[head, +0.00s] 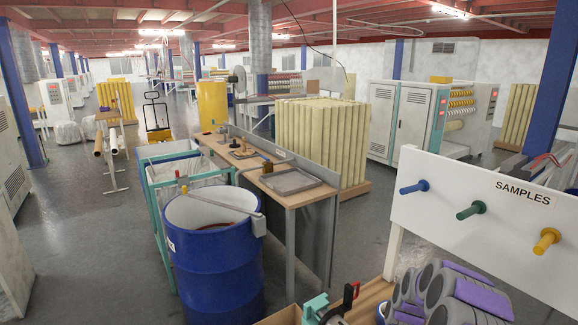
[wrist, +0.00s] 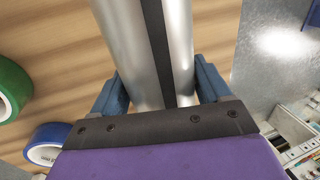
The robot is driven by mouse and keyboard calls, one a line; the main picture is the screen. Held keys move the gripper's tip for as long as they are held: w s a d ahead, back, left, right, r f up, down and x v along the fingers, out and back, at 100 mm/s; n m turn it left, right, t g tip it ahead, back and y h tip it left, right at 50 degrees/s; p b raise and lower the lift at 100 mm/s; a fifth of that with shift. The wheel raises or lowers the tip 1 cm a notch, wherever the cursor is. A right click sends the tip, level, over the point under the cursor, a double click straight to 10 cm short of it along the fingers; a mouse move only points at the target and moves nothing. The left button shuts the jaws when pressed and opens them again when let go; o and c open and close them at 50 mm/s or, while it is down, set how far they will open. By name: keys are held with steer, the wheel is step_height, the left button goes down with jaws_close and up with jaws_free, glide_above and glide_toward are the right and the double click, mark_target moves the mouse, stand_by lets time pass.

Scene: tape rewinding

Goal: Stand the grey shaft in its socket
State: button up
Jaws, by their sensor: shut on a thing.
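In the wrist view the grey shaft (wrist: 127,50) runs from the top edge down between the blue fingers of my gripper (wrist: 160,82). It is shiny metal with a dark lengthwise stripe. The fingers are shut on its two sides. Its far end leaves the picture at the top, and its lower part is hidden behind my gripper's dark front plate. I cannot make out the socket in either view. My gripper and the shaft do not clearly show in the head view.
In the wrist view, a green tape roll (wrist: 12,88) and a blue one (wrist: 45,146) lie on wood at left. In the head view, a blue drum (head: 214,265) stands before a workbench (head: 297,201); the SAMPLES board (head: 490,240) stands at right. Grey floor (head: 95,240) is open at left.

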steer(key=shift+s+d+r, duration=0.1)
steer(key=shift+d+r, duration=0.05)
steer(key=shift+d, duration=0.05)
steer(key=shift+s+d, duration=0.45)
steer(key=shift+s, duration=0.2)
steer(key=shift+s+d, duration=0.4)
steer(key=shift+s, duration=0.25)
steer(key=shift+r+p, duration=1.2)
steer(key=shift+r, duration=2.3)
steer(key=shift+f, duration=0.1)
